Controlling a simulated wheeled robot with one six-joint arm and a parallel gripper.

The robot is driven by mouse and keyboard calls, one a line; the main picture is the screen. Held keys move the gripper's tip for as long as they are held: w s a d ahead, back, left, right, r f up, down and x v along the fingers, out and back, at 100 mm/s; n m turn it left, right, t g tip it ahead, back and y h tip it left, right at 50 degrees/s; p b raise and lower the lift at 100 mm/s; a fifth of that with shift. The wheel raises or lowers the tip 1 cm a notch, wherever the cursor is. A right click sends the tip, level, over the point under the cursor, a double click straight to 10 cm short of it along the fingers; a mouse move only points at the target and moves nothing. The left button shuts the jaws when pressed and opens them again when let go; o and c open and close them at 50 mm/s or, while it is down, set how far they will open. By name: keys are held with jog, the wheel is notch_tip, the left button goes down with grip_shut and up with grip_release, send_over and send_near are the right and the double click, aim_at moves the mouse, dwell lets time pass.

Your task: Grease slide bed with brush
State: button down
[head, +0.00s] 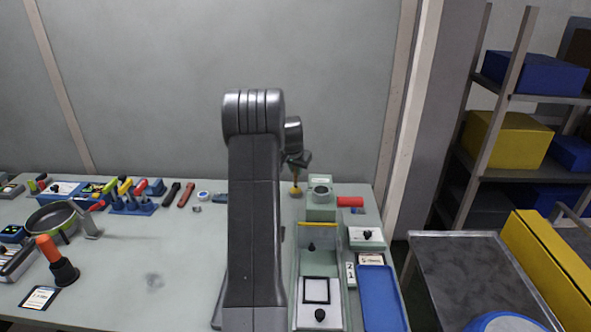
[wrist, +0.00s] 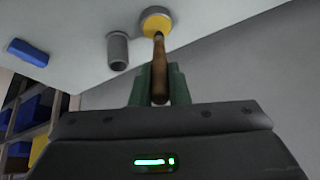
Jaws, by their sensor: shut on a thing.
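My gripper (head: 297,160) is shut on the wooden handle of the brush (wrist: 160,75), beyond the arm at the back of the table. The wrist view shows its green fingers (wrist: 158,88) on either side of the handle. The handle's far end meets a round yellow patch with a pale rim (wrist: 154,19); whether this is a grease pot or the brush head is unclear. A small yellow thing (head: 295,191) shows below my gripper in the head view. The long pale green slide bed (head: 335,250) lies right of my arm, with black knobs on it.
A blue tray (head: 377,300) lies right of the bed. A red cylinder (head: 350,202) lies near the back right. Several tools, a pan (head: 52,218) and an orange-handled tool (head: 55,258) occupy the left side. The table's middle left is clear.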

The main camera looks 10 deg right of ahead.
jog(key=shift+f+b, duration=0.5)
jog(key=shift+f, duration=0.1)
dwell(1.4)
jog(key=shift+r, duration=0.1)
jog(key=shift+r+p, duration=2.05)
jog(key=shift+r, duration=1.4)
